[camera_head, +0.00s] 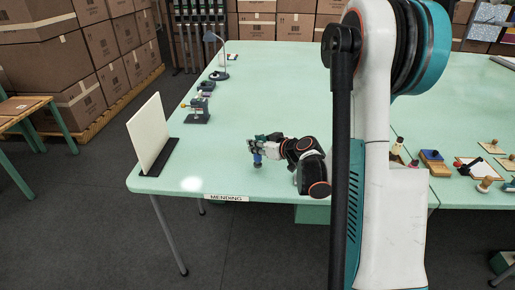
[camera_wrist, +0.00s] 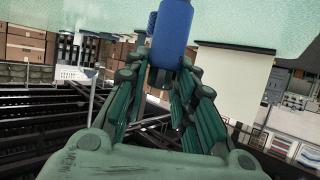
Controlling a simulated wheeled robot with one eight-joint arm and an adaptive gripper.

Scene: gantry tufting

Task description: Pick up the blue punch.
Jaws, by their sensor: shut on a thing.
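The blue punch (camera_head: 257,159) is at my gripper (camera_head: 254,147) near the front left part of the mint-green table (camera_head: 250,100) in the head view. In the wrist view the blue punch (camera_wrist: 171,38) stands out between the green fingers of my gripper (camera_wrist: 168,78). The fingers are shut on it. The punch looks upright in the head view; I cannot tell whether its lower end touches the table top.
A white upright board (camera_head: 150,133) stands on the table's left edge, with a small clamp-like tool (camera_head: 196,112) and a desk lamp (camera_head: 221,60) behind it. Stamps and a blue-topped block (camera_head: 431,155) lie to the right. The table's middle is clear.

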